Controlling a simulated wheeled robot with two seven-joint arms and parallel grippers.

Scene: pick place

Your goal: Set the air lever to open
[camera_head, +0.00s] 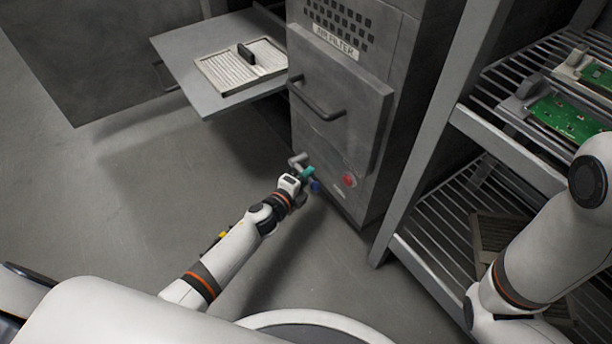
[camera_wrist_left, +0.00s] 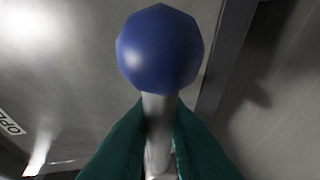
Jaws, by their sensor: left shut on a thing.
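The air lever has a blue ball knob (camera_head: 315,186) and sits low on the front of the grey air filter cabinet (camera_head: 345,150). In the left wrist view the blue knob (camera_wrist_left: 160,50) stands large at the top, on a pale shaft (camera_wrist_left: 157,115). My left gripper (camera_head: 307,174) is at the lever, its green fingers on both sides of the shaft below the knob and shut on it. A label with part of the word "OPEN" (camera_wrist_left: 10,124) shows at the left edge of the wrist view. My right gripper is out of view.
A red button (camera_head: 349,180) is right of the lever, and a bar handle (camera_head: 315,100) is above it. A pull-out shelf (camera_head: 210,98) holds a pleated filter (camera_head: 238,66). A wire rack (camera_head: 480,135) with green circuit boards (camera_head: 565,118) stands right. Floor at left is clear.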

